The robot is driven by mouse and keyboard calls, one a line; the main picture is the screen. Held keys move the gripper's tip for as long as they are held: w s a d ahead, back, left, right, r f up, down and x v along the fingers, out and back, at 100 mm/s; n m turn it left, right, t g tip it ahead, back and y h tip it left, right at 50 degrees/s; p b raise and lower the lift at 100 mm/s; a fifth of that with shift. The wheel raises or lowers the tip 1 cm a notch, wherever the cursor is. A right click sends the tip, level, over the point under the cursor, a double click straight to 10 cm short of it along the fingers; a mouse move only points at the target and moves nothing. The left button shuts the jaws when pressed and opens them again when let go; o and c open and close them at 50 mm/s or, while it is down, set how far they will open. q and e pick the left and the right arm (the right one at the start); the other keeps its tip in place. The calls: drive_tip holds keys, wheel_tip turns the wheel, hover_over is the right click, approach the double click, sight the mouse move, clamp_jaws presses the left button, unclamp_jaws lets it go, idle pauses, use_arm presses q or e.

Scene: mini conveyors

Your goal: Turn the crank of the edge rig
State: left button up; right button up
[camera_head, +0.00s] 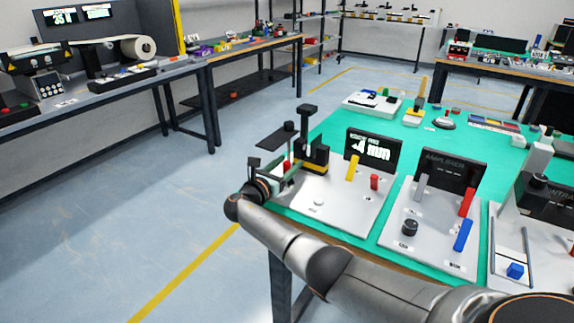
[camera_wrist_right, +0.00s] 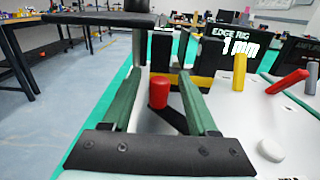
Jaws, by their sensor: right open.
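The edge rig has a pale base plate (camera_head: 335,215), a black display (camera_head: 372,150) and a black and yellow mechanism (camera_head: 316,155) at the left edge of the green table. Its display also shows in the right wrist view (camera_wrist_right: 228,42), reading "EDGE RIG" and "1 mm". A red upright crank knob (camera_wrist_right: 158,92) shows between the two fingers of my right gripper (camera_wrist_right: 160,75). The fingers are open, with visible gaps on both sides of the knob. In the head view, the right gripper (camera_head: 285,172) reaches the rig's left side, partly hiding the crank. My left gripper is out of view.
The amplifier panel (camera_head: 452,168) stands to the right. Open floor (camera_head: 120,210) lies left of the table.

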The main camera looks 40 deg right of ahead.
drive_tip(key=shift+a, duration=0.15)
drive_tip(key=p+v, duration=0.2)
drive_tip(key=v, duration=0.9)
drive_tip(key=shift+s+a+p, duration=0.1)
drive_tip(key=shift+a+p, duration=0.1)
drive_tip(key=shift+p, duration=0.15)
drive_tip(key=shift+s+a, duration=0.15)
drive_tip(key=shift+a, duration=0.25)
